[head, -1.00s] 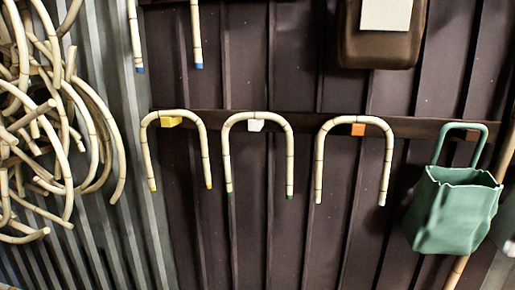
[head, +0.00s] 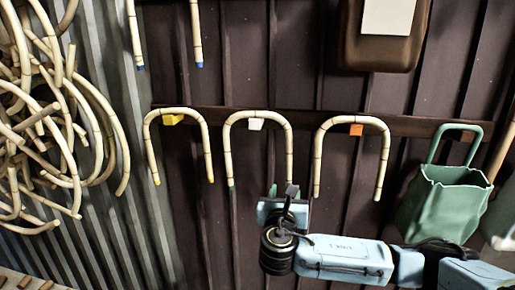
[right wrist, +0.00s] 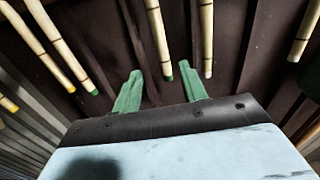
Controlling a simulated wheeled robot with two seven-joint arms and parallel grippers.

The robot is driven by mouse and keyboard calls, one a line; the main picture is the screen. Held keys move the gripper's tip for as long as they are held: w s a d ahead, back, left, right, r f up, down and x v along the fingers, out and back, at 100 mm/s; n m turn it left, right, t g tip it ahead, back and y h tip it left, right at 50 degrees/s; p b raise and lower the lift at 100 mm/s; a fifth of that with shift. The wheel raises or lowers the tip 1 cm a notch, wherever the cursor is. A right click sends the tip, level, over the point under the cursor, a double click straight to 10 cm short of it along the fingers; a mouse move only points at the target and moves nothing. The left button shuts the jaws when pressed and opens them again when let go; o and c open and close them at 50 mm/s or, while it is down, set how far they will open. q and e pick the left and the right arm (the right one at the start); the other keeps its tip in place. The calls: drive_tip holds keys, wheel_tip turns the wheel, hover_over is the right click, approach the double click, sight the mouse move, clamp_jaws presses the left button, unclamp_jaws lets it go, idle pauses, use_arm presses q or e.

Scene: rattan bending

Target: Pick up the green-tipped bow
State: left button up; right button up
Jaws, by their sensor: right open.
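The green-tipped bow (head: 231,152) is a pale, upside-down U of rattan. It hangs by its arch at a white peg (head: 255,124) on the dark wall rail, between two similar bows. My right gripper (head: 283,191) is open at the lower end of its right leg. In the right wrist view, that leg (right wrist: 158,38) ends in a green tip between my two green fingers (right wrist: 162,84); I cannot tell its depth relative to them. The left leg (right wrist: 62,56) is outside the fingers. In the head view, my gripper hides the right tip. My left gripper is not in view.
A yellow-tipped bow (head: 149,148) hangs at the left on a yellow peg, and another bow (head: 385,150) at the right on an orange peg (head: 356,130). A green bag (head: 445,205) hangs farther right. Tangled rattan (head: 75,125) fills the left.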

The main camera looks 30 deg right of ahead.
sight(287, 174)
drive_tip(key=x, duration=0.7)
drive_tip(key=shift+w+d, duration=0.25)
drive_tip(key=shift+r+x, duration=0.15)
drive_tip(key=shift+x, duration=1.2)
drive_tip(key=shift+r+x, duration=0.1)
drive_tip(key=shift+x, duration=1.25)
drive_tip(key=shift+s+d, duration=0.1)
drive_tip(key=shift+s, duration=0.05)
clamp_jaws()
